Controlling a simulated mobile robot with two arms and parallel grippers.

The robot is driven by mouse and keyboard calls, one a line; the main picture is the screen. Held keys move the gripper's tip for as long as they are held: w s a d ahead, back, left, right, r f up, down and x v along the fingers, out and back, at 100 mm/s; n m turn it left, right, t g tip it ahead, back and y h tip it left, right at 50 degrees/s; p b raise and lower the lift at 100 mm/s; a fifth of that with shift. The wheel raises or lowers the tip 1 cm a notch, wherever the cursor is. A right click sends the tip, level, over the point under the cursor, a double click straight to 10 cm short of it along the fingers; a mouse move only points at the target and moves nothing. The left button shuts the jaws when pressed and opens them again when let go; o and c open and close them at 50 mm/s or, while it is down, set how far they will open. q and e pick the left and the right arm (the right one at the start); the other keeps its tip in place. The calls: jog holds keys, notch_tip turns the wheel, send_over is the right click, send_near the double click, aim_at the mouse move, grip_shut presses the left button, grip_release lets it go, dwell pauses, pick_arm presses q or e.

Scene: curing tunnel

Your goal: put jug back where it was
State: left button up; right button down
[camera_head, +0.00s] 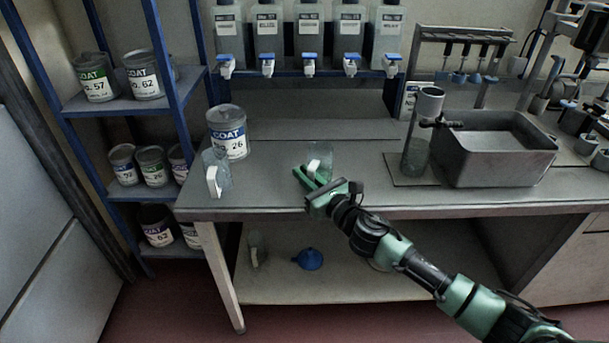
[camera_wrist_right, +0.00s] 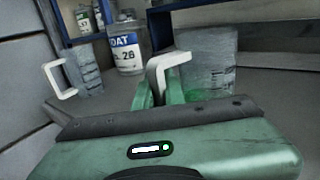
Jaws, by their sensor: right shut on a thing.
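A clear jug (camera_head: 322,154) with a white handle is at the front middle of the grey bench. My right gripper (camera_head: 314,178) has its green fingers shut on this jug's handle. The wrist view shows the fingers (camera_wrist_right: 160,92) around the white handle, with the jug's clear body (camera_wrist_right: 208,62) just to the right. The jug looks upright; whether its base touches the bench is hard to tell. A second clear jug (camera_head: 217,172) with a white handle stands at the bench's left front, and also shows in the wrist view (camera_wrist_right: 88,72). My left gripper is out of view.
A COAT 26 can (camera_head: 227,132) stands behind the second jug. A metal basin (camera_head: 497,155) and a cup-and-stand device (camera_head: 416,150) are at the right. Labelled dispensers (camera_head: 310,35) hang at the back. A blue can rack (camera_head: 130,104) is left. The bench between can and stand looks mostly clear.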

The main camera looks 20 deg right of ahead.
jog(key=c, duration=1.5)
grip_release()
jog(key=shift+f, duration=0.1)
jog(key=shift+r, duration=0.25)
jog(key=b+v, duration=0.1)
jog(key=v, duration=1.1)
